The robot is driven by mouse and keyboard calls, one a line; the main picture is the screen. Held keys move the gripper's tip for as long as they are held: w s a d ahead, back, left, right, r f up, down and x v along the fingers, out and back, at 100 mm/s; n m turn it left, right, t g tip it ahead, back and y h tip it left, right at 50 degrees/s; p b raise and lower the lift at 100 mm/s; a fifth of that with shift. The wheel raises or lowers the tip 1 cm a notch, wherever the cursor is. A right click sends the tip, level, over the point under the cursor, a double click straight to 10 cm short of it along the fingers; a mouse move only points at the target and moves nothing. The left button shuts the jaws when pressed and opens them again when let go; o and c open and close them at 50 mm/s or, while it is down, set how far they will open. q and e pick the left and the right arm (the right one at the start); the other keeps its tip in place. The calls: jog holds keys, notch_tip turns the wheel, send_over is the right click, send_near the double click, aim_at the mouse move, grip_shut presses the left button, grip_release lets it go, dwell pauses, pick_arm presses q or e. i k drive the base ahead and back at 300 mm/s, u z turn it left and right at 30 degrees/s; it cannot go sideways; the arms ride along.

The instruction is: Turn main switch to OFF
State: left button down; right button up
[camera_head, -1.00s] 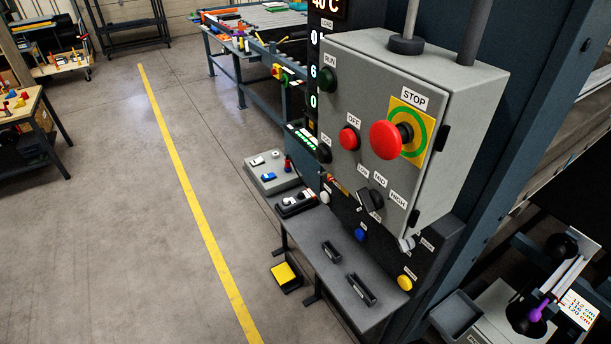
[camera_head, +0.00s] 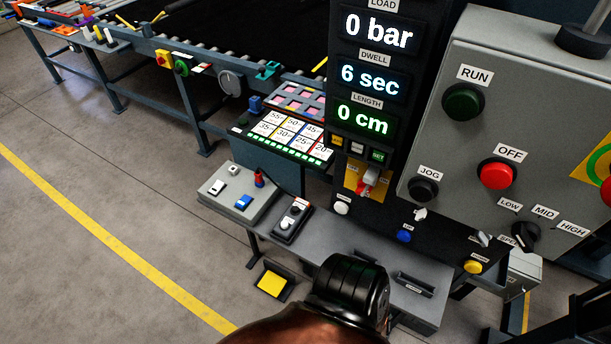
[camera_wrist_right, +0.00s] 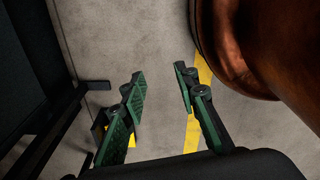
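A switch with a red handle (camera_head: 366,187) sits on a yellow plate (camera_head: 351,180) below the black display panel in the head view. It looks like the main switch. Its labels are too small to read, so I cannot tell its position. In the right wrist view my right gripper (camera_wrist_right: 160,82) has its two green-padded fingers apart with nothing between them. It hangs above the floor, and the switch is not in that view. My left gripper is not in view. A black and copper part of my arm shows at the bottom of the head view, below the switch.
The grey control box (camera_head: 450,145) with the green RUN button (camera_head: 463,102) and red OFF button (camera_head: 497,174) stands right of the switch. The display panel (camera_head: 365,103) reads 0 bar, 6 sec, 0 cm. A grey shelf (camera_head: 330,246) juts out below. Floor at left is clear.

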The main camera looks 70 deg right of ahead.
aim_at(361, 185)
jog(key=i, duration=1.1)
jog(key=z, duration=3.3)
